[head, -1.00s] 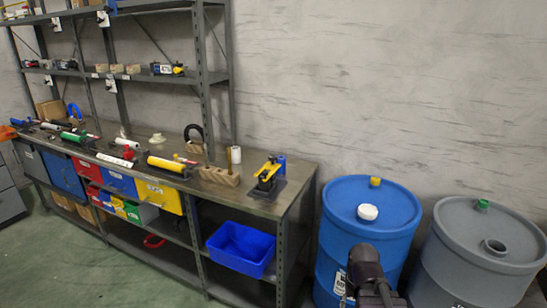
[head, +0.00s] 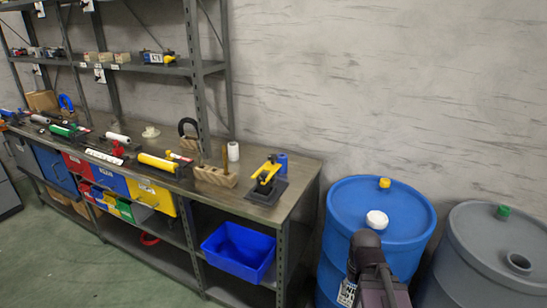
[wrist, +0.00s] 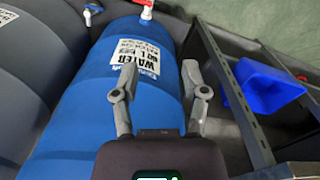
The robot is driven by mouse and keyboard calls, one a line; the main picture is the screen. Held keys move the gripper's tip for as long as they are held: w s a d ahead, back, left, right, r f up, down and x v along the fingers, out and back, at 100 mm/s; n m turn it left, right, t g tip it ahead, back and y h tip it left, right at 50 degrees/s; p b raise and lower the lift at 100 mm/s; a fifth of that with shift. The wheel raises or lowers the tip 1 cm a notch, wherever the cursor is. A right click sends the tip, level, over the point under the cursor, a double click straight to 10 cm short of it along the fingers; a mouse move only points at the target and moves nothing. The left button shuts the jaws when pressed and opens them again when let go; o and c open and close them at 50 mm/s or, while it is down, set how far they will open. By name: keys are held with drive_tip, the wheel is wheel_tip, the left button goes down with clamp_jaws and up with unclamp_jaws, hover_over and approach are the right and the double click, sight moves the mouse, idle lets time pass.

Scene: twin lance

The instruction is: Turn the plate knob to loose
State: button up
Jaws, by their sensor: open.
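I cannot make out a plate knob or its loose mark with certainty. A yellow-topped tool (head: 268,168) stands on a black plate (head: 266,196) at the right end of the workbench. A small pale round piece (head: 151,131) sits farther left at the back of the bench. My arm shows at the bottom of the head view, in front of the blue drum. In the wrist view my gripper (wrist: 158,80) is open and empty, fingers apart over the blue drum's side, away from the bench-top tools.
The blue drum (head: 350,215) and a grey drum (head: 470,245) stand right of the workbench (head: 300,172). A blue bin (head: 238,250) sits on its lower shelf. Coloured drawers (head: 150,193) line its front. A shelf rack (head: 193,100) rises behind. Green floor is clear at lower left.

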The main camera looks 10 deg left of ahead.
drive_tip(key=o, duration=0.5)
drive_tip(key=shift+w+a, duration=0.1)
drive_tip(key=w+a+r+n+t+y, duration=0.3)
drive_tip(key=w+a, duration=0.4)
drive_tip(key=w+a+r+n+t+y, duration=0.2)
drive_tip(key=w+a+n+t+y, duration=0.15)
drive_tip(key=w+a, duration=0.35)
drive_tip(key=shift+w+a+r+m+t+y, duration=0.25)
drive_tip(key=shift+w+a+r+t, duration=1.15)
drive_tip(key=shift+w+r, duration=1)
drive_tip(key=shift+w+a+r+m+t+y, duration=0.1)
drive_tip(key=shift+w+a+r+t+y, duration=0.2)
drive_tip(key=shift+w+a+r+t, duration=1.35)
drive_tip(key=shift+w+a+r+m+t+y, duration=0.35)
drive_tip(key=shift+w+r+t, duration=1.35)
drive_tip(key=shift+w+r, duration=1.4)
drive_tip(key=shift+w+a+f, duration=0.2)
drive_tip(key=shift+w+f, duration=0.2)
drive_tip(key=shift+w, duration=0.1)
